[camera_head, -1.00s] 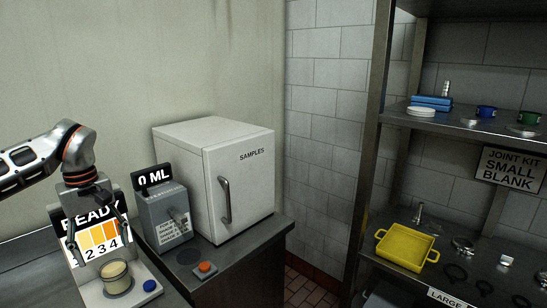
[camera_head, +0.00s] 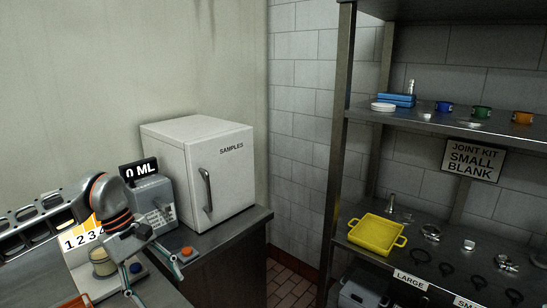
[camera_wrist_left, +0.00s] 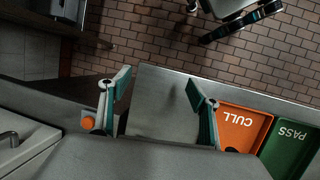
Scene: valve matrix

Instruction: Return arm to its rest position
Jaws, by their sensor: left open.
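My left arm (camera_head: 104,200) comes in from the left in the head view, bent low over the front of the counter. Its gripper (camera_head: 153,279) points down and towards the front, with its fingers apart and nothing seen between them. In the left wrist view the two teal-edged fingers (camera_wrist_left: 157,88) are spread wide, with bare counter and brick floor showing beyond. My right gripper is in neither view.
A white SAMPLES cabinet (camera_head: 208,167), a 0 ML dispenser (camera_head: 154,199) and a cup (camera_head: 103,262) stand on the counter. A shelf at right holds a yellow tray (camera_head: 377,234). An orange CULL tray (camera_wrist_left: 240,128) and a green PASS tray (camera_wrist_left: 290,150) lie near the left gripper.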

